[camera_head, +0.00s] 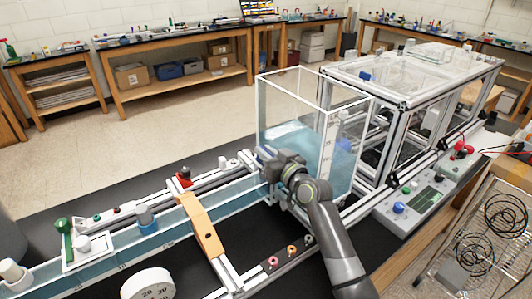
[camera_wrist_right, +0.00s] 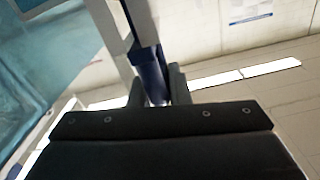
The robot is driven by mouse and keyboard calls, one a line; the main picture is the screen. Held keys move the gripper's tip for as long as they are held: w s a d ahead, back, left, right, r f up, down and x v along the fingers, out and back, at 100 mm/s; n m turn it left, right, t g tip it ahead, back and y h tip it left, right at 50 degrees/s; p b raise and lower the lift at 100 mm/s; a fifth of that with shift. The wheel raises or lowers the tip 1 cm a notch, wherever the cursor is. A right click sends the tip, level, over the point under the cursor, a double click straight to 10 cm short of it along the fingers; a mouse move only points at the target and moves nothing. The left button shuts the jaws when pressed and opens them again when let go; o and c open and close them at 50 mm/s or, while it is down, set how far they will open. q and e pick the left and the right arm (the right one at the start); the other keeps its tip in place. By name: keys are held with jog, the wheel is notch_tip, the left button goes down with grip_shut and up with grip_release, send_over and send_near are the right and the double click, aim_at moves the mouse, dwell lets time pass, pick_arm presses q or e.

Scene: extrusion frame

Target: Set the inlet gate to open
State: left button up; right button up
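My right gripper (camera_head: 268,160) is at the near left corner of the clear water tank (camera_head: 345,160), where the water channel (camera_head: 235,192) meets it. A dark blue handle-like part (camera_wrist_right: 150,72) shows between its two fingers (camera_wrist_right: 157,90) in the right wrist view, below a pale upright bar (camera_wrist_right: 140,20). It may belong to the inlet gate; the gate panel cannot be made out behind my gripper. The fingers stand close on both sides of the blue part; whether they press on it cannot be told. My left gripper is not in view.
An orange bracket (camera_head: 203,225) spans the channel to the left of my gripper. A green lever (camera_head: 65,235) and a white dial (camera_head: 148,285) are further left. A control box (camera_head: 412,205) with knobs stands at the right. An aluminium frame (camera_head: 402,100) stands behind the tank.

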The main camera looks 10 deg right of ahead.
grip_shut()
notch_tip(320, 180, up, 5)
jog(key=p, duration=0.3)
jog(key=shift+r, duration=0.1)
jog(key=o, duration=0.6)
grip_release()
jog(key=shift+o, duration=0.2)
jog(key=shift+s+f, duration=0.1)
jog(key=shift+f, duration=0.1)
